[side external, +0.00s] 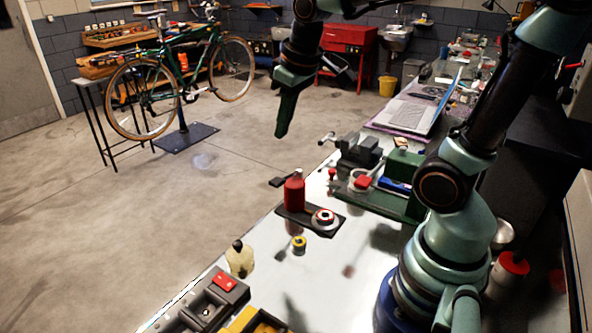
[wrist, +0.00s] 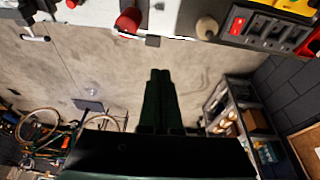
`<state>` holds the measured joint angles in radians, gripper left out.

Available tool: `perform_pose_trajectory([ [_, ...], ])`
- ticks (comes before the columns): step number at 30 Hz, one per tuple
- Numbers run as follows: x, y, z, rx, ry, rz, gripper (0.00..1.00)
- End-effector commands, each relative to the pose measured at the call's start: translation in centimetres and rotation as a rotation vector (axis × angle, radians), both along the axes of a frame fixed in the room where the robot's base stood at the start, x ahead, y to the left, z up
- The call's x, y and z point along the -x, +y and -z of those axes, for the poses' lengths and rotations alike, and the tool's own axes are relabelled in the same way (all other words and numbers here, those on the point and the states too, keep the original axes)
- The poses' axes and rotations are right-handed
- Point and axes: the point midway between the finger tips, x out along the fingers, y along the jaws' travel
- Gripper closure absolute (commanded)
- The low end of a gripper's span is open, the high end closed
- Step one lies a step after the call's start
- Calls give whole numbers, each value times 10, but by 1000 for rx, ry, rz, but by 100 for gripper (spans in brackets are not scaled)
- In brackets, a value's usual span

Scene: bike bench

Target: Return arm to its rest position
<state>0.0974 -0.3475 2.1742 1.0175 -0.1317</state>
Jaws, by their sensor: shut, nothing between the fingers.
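My gripper (side external: 285,115) is in the upper middle of the side external view. It is raised above the workbench level, with its green fingers pointing down. Behind it in that view is bare concrete floor. In the wrist view my gripper (wrist: 161,74) shows as two dark green fingers lying side by side. They are shut with nothing held, and no object touches them. My arm reaches across the top of the side external view from its base at the lower right.
The bench (side external: 345,255) holds a red bottle (side external: 294,190) on a dark tray, a vise (side external: 358,152), a yellow-topped roll (side external: 299,243), a pale bottle (side external: 240,258) and a dark organizer (side external: 208,303).

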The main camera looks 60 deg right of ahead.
Motion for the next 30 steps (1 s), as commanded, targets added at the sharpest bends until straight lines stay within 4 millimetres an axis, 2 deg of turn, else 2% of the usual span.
perform_pose_trajectory([
  [15, 2, 1, 0, 0, -7, 1, 100],
  [24, 35, 23, 0, -22, -133, 14, 100],
  [30, 48, 32, 5, -39, -191, 22, 100],
])
